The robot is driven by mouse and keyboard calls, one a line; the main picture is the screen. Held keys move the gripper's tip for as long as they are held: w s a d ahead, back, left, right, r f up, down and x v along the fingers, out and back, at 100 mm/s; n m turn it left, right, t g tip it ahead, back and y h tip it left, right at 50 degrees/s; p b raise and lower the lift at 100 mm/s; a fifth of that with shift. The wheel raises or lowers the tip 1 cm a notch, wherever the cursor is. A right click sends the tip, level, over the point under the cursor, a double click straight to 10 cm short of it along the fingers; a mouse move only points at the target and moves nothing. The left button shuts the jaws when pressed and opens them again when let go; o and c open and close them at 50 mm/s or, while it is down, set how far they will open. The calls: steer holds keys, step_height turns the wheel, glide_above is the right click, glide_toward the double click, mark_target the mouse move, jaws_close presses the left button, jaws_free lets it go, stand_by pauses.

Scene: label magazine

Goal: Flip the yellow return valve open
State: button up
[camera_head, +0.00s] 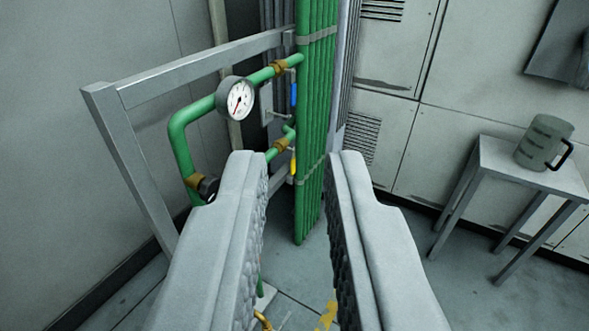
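The yellow return valve handle (293,163) sits on the lower green pipe, beside the vertical green pipe bundle. The yellow handle lies between the fingertips in the picture, but farther away; I see no contact.
A round gauge (236,99) hangs on the green piping, inside a grey metal frame (120,135). The green pipe bundle (316,110) rises behind the fingers. A small table (503,160) with a greenish jug (545,140) stands at right.

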steer(key=shift+w, duration=0.35)
jaws_close()
steer(key=w+d+f+n, duration=0.1)
steer(key=w+f+n, duration=0.35)
steer(key=w, duration=0.65)
steer(key=w+f+n+y, duration=0.1)
steer(key=w+f+n, duration=0.3)
steer(key=w, duration=0.6)
steer(key=w+d+f+n, duration=0.1)
steer(key=w+f+n, duration=0.1)
steer(key=w+f, duration=0.65)
steer(key=w+f+n, duration=0.3)
steer(key=w+f, duration=0.2)
steer(key=w, duration=0.4)
steer(key=n+y, duration=0.4)
steer(key=n, duration=0.4)
glide_toward(293, 166)
steer(key=shift+s+a+f+m, duration=0.15)
steer(key=shift+s+f, duration=0.1)
steer(key=shift+s, duration=0.35)
steer(key=shift+s+a+f, duration=0.1)
steer(key=shift+s+f, duration=0.1)
steer(key=shift+s, duration=0.4)
steer(key=shift+s+a+f+m, duration=0.15)
steer(key=shift+s+f, duration=0.1)
steer(key=shift+s, duration=0.35)
steer(key=x, duration=1)
